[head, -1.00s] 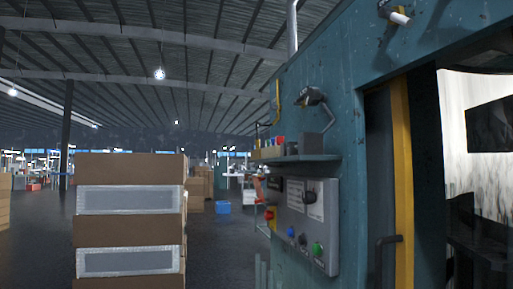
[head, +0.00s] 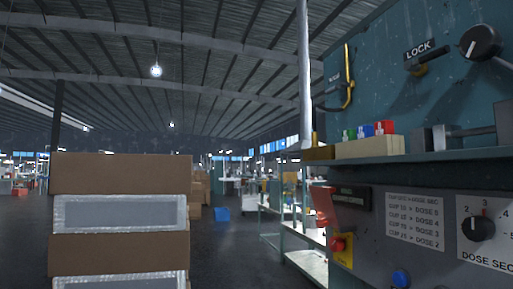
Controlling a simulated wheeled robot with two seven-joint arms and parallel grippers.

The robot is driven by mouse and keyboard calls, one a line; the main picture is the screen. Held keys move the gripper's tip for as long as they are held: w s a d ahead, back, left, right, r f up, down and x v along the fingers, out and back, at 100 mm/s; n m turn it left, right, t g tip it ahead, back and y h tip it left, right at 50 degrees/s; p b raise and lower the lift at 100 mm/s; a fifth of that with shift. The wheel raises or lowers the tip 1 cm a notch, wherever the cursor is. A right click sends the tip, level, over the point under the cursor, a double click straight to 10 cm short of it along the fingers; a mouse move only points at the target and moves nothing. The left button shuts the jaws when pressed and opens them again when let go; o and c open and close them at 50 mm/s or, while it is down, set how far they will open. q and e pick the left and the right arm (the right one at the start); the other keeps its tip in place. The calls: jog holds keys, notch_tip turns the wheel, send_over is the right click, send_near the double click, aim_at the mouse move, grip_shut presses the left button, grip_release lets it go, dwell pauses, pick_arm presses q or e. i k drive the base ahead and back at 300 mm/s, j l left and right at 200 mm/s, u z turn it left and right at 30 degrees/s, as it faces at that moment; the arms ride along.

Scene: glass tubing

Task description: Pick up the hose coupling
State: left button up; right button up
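I cannot identify the hose coupling for certain. A grey metal piece with a rod (head: 468,131) lies on the shelf (head: 440,157) of the teal machine at the right; I cannot tell whether it is the coupling. To its left, a pale block (head: 368,147) holds small green, blue and red pieces (head: 366,131). A yellow hook (head: 349,85) hangs on the wall above, beside a small label. Neither of my grippers shows in the head view.
A grey control panel (head: 425,258) with a dose knob (head: 478,228), blue button (head: 401,279) and red-on-yellow switch (head: 339,243) is below the shelf. Stacked cartons (head: 120,174) stand at left. Dark floor (head: 225,256) lies open between.

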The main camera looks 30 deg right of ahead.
aim_at(315, 137)
jog(key=i+z, duration=0.2)
jog(key=i, duration=0.25)
jog(key=i+j+z, duration=0.15)
jog(key=i, duration=0.3)
jog(key=i+j+z, duration=0.2)
jog(key=i, duration=0.2)
jog(key=i+j+z, duration=0.1)
jog(key=z, duration=0.3)
jog(key=i+j+z, duration=0.25)
jog(key=z, duration=0.15)
jog(key=i+j+z, duration=0.2)
jog(key=z, duration=0.2)
jog(key=i+j+z, duration=0.15)
jog(key=j+z, duration=0.5)
jog(key=z, duration=0.15)
jog(key=i+j, duration=0.05)
